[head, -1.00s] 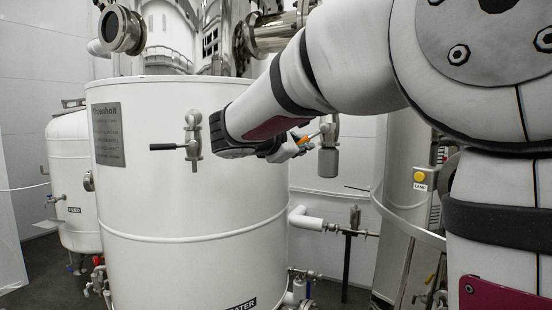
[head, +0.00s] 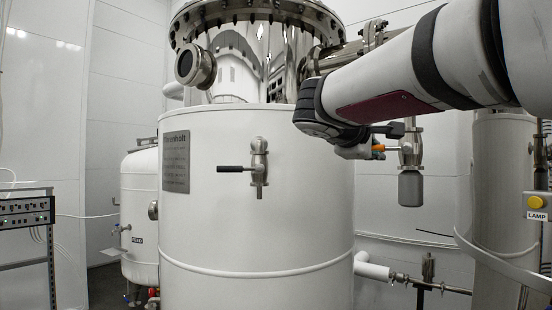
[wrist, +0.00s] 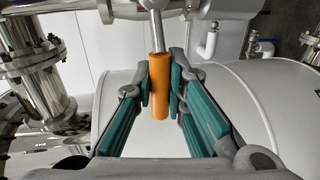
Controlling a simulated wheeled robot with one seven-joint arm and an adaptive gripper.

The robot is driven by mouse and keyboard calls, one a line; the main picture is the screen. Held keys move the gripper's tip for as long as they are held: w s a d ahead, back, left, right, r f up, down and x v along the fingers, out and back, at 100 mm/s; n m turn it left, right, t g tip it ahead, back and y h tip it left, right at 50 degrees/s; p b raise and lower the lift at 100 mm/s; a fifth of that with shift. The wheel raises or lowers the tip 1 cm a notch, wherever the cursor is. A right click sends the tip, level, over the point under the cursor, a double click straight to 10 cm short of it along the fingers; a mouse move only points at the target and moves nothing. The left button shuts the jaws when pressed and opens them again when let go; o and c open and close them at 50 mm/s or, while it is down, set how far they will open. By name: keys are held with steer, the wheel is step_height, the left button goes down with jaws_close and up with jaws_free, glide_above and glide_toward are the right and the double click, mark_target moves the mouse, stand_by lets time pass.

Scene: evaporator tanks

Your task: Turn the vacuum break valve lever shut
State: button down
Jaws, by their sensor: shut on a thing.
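The valve lever is a metal rod with an orange grip (wrist: 159,85), standing upright in the wrist view. My gripper (wrist: 160,80) has its teal finger pads on both sides of that grip, shut on it. My gripper and wrist hide part of the lever in the head view.
The large white tank (head: 250,230) stands left of my gripper. A second valve (head: 259,168) with a black lever pointing left is on its front. A steel flanged pipe (head: 345,55) runs above, behind my arm. A yellow lamp button (head: 536,202) is at the right.

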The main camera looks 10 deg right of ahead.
steer(key=shift+r, duration=0.1)
stand_by(0.3)
steer(key=c, duration=1.6)
jaws_free()
steer(key=v, duration=1.2)
